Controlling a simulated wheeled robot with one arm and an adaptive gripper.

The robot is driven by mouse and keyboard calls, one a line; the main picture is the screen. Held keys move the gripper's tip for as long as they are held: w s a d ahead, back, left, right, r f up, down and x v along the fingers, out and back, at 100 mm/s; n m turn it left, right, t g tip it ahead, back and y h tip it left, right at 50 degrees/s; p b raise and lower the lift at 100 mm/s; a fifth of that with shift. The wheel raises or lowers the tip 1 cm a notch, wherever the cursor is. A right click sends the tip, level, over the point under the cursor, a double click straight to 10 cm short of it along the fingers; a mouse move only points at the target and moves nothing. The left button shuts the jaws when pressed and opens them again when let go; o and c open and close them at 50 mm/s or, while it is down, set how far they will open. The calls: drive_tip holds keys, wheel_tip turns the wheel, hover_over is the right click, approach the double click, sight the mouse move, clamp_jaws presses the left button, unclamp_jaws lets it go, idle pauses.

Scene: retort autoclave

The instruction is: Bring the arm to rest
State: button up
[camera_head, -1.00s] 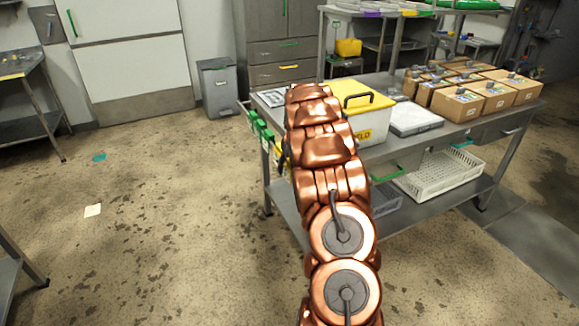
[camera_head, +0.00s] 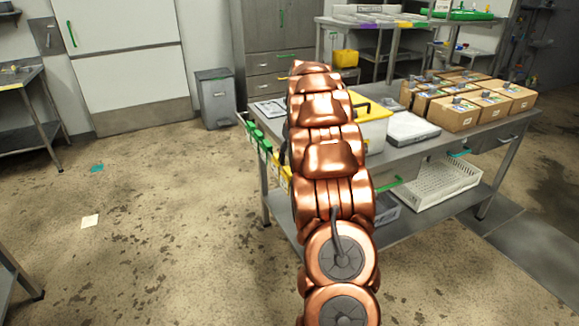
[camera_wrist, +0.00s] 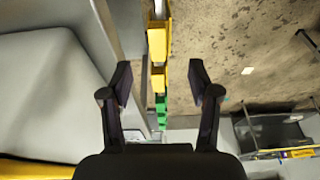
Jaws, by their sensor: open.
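My copper-coloured arm rises through the middle of the head view, in front of the steel table (camera_head: 425,150). The arm hides my gripper in that view. In the wrist view my gripper (camera_wrist: 160,80) is open, its two dark fingers well apart with nothing between them. Beyond the fingers are yellow and green clips (camera_wrist: 158,75) along the table's edge and the floor. A white box with a yellow lid (camera_head: 372,118) stands on the table just right of my arm, partly hidden by it. It fills the left of the wrist view (camera_wrist: 45,95).
Several cardboard boxes (camera_head: 455,113) and a flat white-grey case (camera_head: 410,128) stand on the table. A white crate (camera_head: 437,185) is on its lower shelf. A grey bin (camera_head: 216,98) stands by the back wall. The floor on the left is mostly clear.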

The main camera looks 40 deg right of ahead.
drive_tip(key=shift+v, duration=0.75)
drive_tip(key=shift+a, duration=0.1)
drive_tip(key=s+a+r+g+p, duration=0.15)
drive_tip(key=s+a, duration=0.25)
drive_tip(key=a, duration=0.5)
drive_tip(key=s+a+r+n+y, duration=0.1)
drive_tip(key=s+a+r, duration=0.25)
drive_tip(key=a, duration=0.65)
drive_tip(key=s+a+r+g+p, duration=0.1)
drive_tip(key=s+a, duration=0.3)
drive_tip(key=a, duration=0.5)
drive_tip(key=s+a+f+n+g+p, duration=0.1)
drive_tip(key=s+a, duration=0.6)
drive_tip(key=s, duration=0.5)
drive_tip(key=s+a+f+n+g, duration=0.1)
drive_tip(key=s+a+n, duration=0.1)
drive_tip(key=s+a, duration=0.6)
drive_tip(key=s, duration=0.4)
drive_tip(key=shift+s+f+p, duration=0.15)
drive_tip(key=shift+f+p, duration=0.05)
drive_tip(key=shift+p, duration=0.2)
